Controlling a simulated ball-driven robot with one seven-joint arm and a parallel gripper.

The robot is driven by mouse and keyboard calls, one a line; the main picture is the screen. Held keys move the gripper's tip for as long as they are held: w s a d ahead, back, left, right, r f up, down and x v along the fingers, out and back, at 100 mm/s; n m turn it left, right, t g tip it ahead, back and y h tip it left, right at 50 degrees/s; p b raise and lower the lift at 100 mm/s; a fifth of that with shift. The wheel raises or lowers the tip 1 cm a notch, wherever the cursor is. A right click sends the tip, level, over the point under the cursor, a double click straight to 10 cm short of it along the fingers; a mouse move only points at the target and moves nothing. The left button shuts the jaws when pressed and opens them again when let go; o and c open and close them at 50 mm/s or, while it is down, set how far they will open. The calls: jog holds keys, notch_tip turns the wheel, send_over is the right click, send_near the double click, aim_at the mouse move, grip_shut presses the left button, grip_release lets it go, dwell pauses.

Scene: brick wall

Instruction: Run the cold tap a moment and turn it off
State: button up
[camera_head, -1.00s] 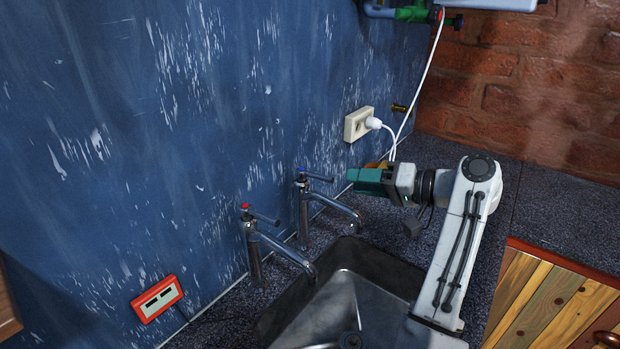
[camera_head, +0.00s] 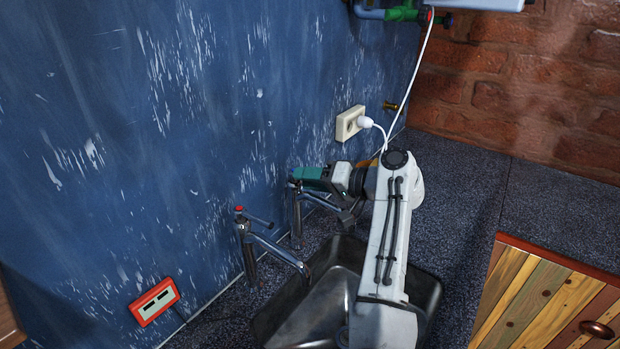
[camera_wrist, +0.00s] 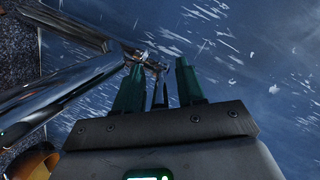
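The cold tap (camera_head: 296,222) is the farther chrome tap on the blue wall side of the sink. Its blue-marked top and lever are mostly hidden behind my gripper in the head view. My gripper (camera_head: 299,174) has green fingers and is at the top of this tap, pointing toward the wall. In the wrist view my gripper (camera_wrist: 158,66) has its fingers apart. Chrome tap parts (camera_wrist: 75,85) lie just left of the fingers, and a small metal part shows near and between the tips. I cannot tell whether the fingers touch the lever. No running water is visible.
The hot tap (camera_head: 250,250) with a red top stands nearer. The dark sink (camera_head: 300,318) lies below, partly covered by my arm. A white socket (camera_head: 349,123) with a plugged-in cable is on the wall beyond. A red-framed outlet (camera_head: 155,301) is at lower left. Right-hand counter (camera_head: 460,185) is clear.

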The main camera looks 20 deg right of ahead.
jog(key=shift+c, duration=0.5)
grip_shut()
